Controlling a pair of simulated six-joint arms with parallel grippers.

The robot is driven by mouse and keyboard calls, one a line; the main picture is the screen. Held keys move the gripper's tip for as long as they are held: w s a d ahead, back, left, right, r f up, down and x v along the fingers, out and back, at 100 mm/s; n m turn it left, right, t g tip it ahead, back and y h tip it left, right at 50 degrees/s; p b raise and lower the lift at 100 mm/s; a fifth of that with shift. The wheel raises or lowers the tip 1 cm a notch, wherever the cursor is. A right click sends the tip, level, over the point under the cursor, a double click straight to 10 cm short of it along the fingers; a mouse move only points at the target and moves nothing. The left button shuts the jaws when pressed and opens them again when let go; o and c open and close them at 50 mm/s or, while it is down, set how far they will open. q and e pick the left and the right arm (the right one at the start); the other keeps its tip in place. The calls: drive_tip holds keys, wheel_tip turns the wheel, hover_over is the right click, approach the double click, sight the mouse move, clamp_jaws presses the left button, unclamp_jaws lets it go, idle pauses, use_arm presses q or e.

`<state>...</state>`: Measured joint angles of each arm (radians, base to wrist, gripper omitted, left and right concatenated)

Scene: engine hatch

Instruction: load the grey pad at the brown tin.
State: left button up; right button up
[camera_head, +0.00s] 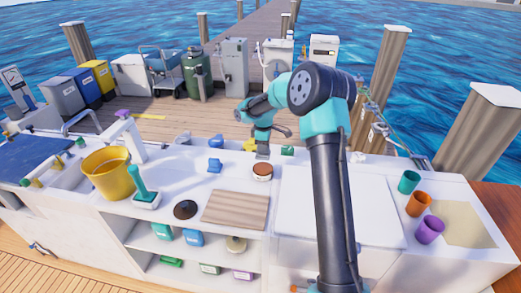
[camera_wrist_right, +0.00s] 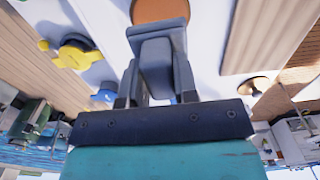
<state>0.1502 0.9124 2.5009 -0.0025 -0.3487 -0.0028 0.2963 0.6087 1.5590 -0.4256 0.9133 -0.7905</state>
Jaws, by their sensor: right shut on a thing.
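The brown tin (camera_head: 262,172) stands on the white counter, its round brown top (camera_wrist_right: 160,9) facing up. My right gripper (camera_head: 262,150) is just behind and above the tin. It is shut on the grey pad (camera_wrist_right: 156,62), a grey block between the two fingers in the right wrist view. The pad's far end overlaps the near edge of the brown top in that view. I cannot tell whether the pad touches it. My left gripper is not in view.
A wooden board (camera_head: 235,209) lies left of and in front of the tin. A dark round lid (camera_head: 185,209), a yellow bucket (camera_head: 107,172) and a green-handled brush (camera_head: 142,186) are farther left. Green (camera_head: 409,181), orange (camera_head: 419,204) and purple (camera_head: 430,229) cups stand at the right.

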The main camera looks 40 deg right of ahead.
sight(263, 157)
drive_tip(key=shift+f, duration=3)
drive_tip(key=shift+f, duration=0.65)
idle(0.5)
drive_tip(key=shift+r, duration=0.1)
drive_tip(key=shift+r, duration=3.5)
drive_tip(key=s+a+r+m, duration=0.1)
drive_tip(key=a+m, duration=1.1)
drive_tip(key=a, duration=1.8)
drive_tip(key=shift+s+a+r, duration=0.25)
drive_tip(key=shift+s+a, duration=0.15)
drive_tip(key=shift+s, duration=0.3)
